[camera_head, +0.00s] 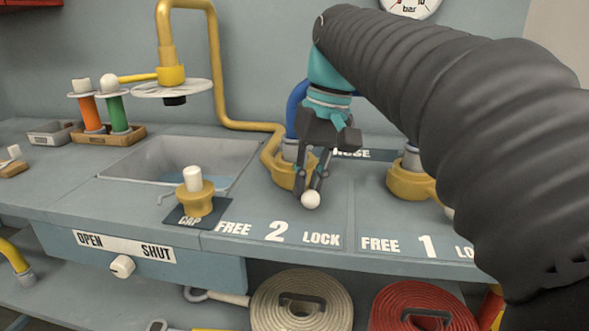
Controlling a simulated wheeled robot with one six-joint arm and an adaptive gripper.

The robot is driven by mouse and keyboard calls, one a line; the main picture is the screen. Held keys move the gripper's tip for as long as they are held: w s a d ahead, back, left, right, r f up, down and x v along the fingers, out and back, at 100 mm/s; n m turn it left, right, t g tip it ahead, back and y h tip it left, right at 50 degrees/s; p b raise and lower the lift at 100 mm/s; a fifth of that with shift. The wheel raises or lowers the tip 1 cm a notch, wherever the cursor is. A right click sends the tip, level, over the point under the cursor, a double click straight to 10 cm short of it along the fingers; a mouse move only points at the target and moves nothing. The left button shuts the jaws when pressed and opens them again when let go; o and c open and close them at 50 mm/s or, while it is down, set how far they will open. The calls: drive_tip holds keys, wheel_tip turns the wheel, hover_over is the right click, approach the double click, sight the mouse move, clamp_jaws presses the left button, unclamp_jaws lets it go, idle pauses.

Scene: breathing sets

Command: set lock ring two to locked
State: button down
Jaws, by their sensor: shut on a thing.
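Lock ring two is a yellow ring (283,172) around the base of a hose fitting, behind the label "FREE 2 LOCK" on the bench front. Its white ball knob (311,200) sticks out to the front right, behind the gap between the "2" and the word "LOCK" (321,240). My gripper (309,190) points down and is shut on the ring's handle at the knob. The fingers and wrist hide part of the ring and the blue hose (296,108) above it.
Lock ring one (407,182) stands to the right, partly behind my arm. A yellow cap (195,203) with a white knob stands on a dark pad to the left. A sink (180,160) and yellow pipe (215,70) are behind it.

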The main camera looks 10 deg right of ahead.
drive_tip(key=shift+s+d+f, duration=0.2)
drive_tip(key=shift+s+d, duration=0.15)
drive_tip(key=c, duration=0.9)
unclamp_jaws()
drive_tip(key=shift+s+d+r, duration=0.1)
drive_tip(key=shift+s+d, duration=0.05)
drive_tip(key=shift+r, duration=0.1)
drive_tip(key=shift+r, duration=0.15)
wheel_tip(320, 180, up, 10)
drive_tip(key=shift+f, duration=0.2)
